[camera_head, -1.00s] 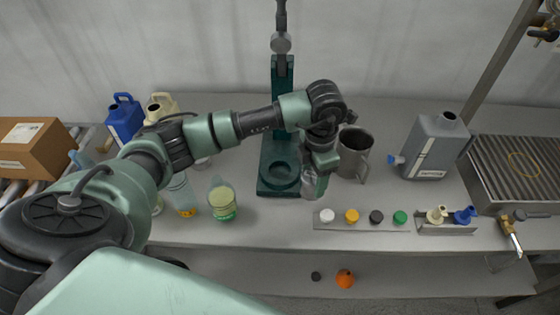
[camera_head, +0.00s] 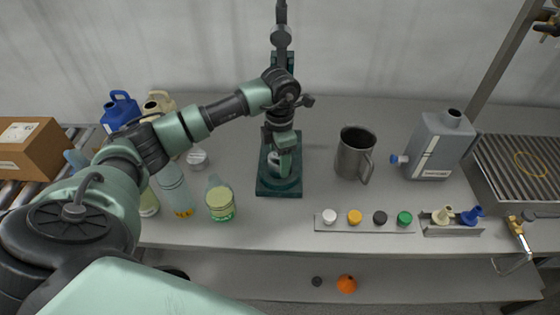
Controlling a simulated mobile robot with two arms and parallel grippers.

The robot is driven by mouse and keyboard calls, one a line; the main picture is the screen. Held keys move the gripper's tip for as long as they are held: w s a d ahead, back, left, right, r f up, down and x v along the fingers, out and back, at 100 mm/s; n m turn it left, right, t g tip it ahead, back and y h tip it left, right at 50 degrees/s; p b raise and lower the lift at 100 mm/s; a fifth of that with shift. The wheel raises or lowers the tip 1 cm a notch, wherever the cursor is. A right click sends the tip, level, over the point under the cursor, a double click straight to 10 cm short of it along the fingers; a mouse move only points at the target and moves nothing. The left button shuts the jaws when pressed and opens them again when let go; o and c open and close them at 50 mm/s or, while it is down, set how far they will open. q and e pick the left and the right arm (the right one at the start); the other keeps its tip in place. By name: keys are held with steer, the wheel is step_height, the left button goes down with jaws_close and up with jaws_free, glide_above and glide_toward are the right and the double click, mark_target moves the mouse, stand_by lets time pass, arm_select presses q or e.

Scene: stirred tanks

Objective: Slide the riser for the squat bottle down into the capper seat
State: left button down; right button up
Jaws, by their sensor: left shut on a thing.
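The capper is a dark green stand (camera_head: 263,185) in the middle of the table. Its round seat (camera_head: 288,186) is low on the base and partly covered by my arm. My left gripper (camera_head: 283,165) is over the base, pointing down, and is shut on the riser. Only a small pale grey part of the riser (camera_head: 272,159) shows beside the fingers. I cannot tell whether the riser touches the seat or hangs just above it. A squat bottle with green-yellow liquid (camera_head: 220,204) stands left of the capper. My right gripper is not in view.
A steel mug (camera_head: 354,155) stands right of the capper. A strip of coloured caps (camera_head: 364,227) lies at the front right, and a grey canister (camera_head: 438,147) stands behind it. Several bottles and jugs crowd the left. The capper's column (camera_head: 282,60) rises behind my gripper.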

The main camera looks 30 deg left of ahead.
arm_select(q)
steer(key=shift+r, duration=0.1)
steer(key=c, duration=0.6)
jaws_free()
steer(key=shift+c, duration=0.2)
steer(key=shift+o, duration=0.9)
steer(key=shift+r, duration=0.45)
step_height(320, 180, up, 11)
steer(key=b, duration=0.3)
